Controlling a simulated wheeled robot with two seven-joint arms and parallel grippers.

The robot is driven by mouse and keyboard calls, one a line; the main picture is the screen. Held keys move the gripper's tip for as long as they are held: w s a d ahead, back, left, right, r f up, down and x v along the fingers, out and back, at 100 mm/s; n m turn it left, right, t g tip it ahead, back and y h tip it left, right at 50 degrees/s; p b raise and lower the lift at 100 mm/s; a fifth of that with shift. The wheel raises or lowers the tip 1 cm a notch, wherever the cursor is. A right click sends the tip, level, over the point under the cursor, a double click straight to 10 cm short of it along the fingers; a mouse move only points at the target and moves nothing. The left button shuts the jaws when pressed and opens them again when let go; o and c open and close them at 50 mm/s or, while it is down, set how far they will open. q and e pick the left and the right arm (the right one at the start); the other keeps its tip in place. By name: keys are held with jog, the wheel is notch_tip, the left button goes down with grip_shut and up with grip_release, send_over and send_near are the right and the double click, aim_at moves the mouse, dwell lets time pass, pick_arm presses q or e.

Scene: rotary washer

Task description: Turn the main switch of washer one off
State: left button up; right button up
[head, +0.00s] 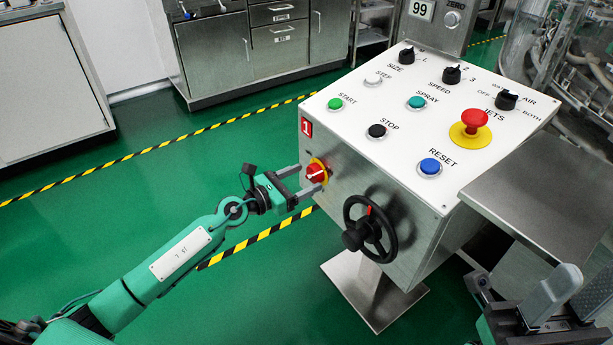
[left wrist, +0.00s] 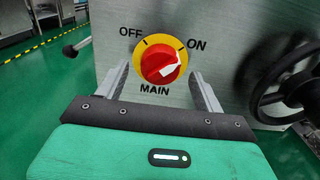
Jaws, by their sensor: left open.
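The main switch (head: 316,173) is a red knob on a yellow plate, on the front side of the console marked 1. In the left wrist view the knob (left wrist: 160,66) sits between OFF at left and ON at right, above MAIN. Its white pointer is turned to the right, toward ON. My left gripper (head: 302,180) is open in front of the switch, with one finger on each side of the knob. The wrist view shows gaps between both fingers (left wrist: 163,84) and the knob. Part of my right gripper (head: 550,297) shows at the lower right; its opening cannot be judged.
A black handwheel (head: 369,230) sticks out from the console front right of the switch. The sloped white panel (head: 420,135) above carries buttons, black selector knobs and a red emergency stop (head: 474,118). A steel side shelf (head: 560,190) is at right. Green floor is clear at left.

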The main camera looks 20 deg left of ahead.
pick_arm(q)
jog(key=shift+x, duration=0.8)
jog(key=shift+c, duration=0.2)
jog(key=c, duration=0.9)
